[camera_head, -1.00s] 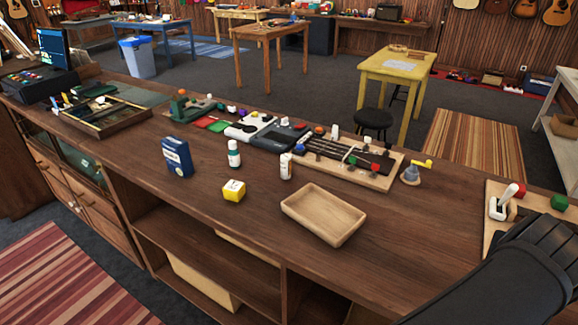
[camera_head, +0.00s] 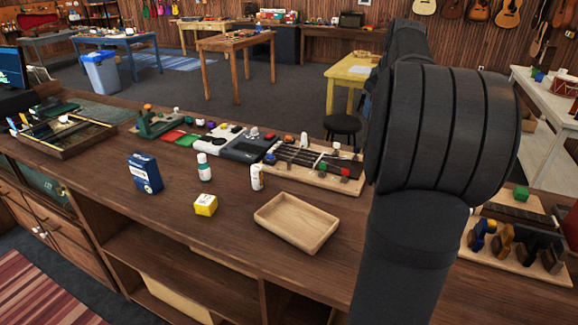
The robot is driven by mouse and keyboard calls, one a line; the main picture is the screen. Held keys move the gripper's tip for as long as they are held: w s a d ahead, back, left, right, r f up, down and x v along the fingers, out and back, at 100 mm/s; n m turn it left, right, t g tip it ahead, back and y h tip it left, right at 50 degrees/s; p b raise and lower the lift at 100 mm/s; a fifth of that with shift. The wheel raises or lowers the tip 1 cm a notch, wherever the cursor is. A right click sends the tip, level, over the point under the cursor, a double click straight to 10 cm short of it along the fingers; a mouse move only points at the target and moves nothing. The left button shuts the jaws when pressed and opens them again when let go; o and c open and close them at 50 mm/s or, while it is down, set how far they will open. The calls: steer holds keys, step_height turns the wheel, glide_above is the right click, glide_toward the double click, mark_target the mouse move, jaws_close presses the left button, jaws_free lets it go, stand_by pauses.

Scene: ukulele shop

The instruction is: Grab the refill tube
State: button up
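Two small white containers stand upright on the wooden counter (camera_head: 340,262). One is a white bottle with a teal label (camera_head: 205,168); the other is a white cylinder with a small print (camera_head: 257,178). I cannot tell for certain which of them is the refill tube. My dark arm rises on the right side of the picture, to the right of both containers and apart from them. My gripper itself is out of view, so its opening cannot be seen.
A blue box (camera_head: 145,172), a yellow box (camera_head: 205,205) and an empty wooden tray (camera_head: 268,208) surround the containers. Behind them are a fretboard on a wooden board (camera_head: 318,178) and several small devices. A tool holder (camera_head: 500,262) is at the right. Bare counter lies between.

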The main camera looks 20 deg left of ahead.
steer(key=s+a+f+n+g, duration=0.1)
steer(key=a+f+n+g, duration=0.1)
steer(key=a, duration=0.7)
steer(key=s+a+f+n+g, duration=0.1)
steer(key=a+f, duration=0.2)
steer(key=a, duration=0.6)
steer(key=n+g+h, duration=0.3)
glide_above(257, 176)
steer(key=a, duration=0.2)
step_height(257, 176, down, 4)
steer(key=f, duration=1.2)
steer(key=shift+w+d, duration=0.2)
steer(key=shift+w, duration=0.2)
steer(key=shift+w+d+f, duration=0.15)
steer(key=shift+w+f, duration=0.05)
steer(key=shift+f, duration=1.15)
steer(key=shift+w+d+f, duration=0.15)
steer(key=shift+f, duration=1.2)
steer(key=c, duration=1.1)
